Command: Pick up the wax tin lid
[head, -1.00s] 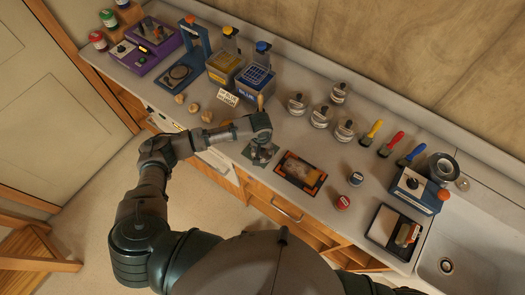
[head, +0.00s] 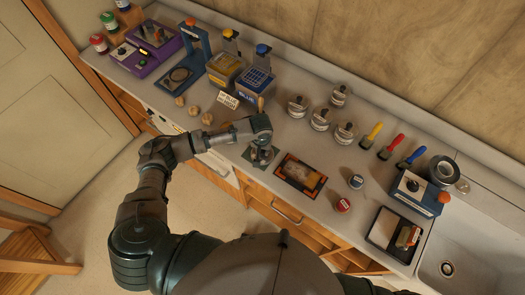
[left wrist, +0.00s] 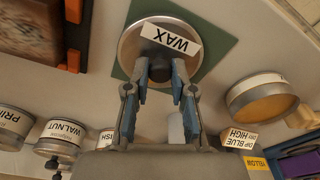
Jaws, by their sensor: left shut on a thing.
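The wax tin lid (left wrist: 188,38) is a round metal disc with a white WAX label, over a dark green square mat in the left wrist view. My left gripper (left wrist: 162,68) is shut on its small dark knob, which the fingertips partly hide. In the head view my left gripper (head: 262,156) points down over the green mat (head: 250,154), and the lid is mostly hidden under it. I cannot tell whether the lid touches the mat. An open round tin with amber contents (left wrist: 262,104) stands beside the mat in the left wrist view. My right gripper is out of view.
A dark framed picture-like panel (head: 300,174) lies right of the mat. Several labelled jars (head: 320,119) stand behind it. A small sign (head: 228,99) and blue and yellow containers (head: 254,82) stand behind the gripper. A sink (head: 470,250) is at the far right.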

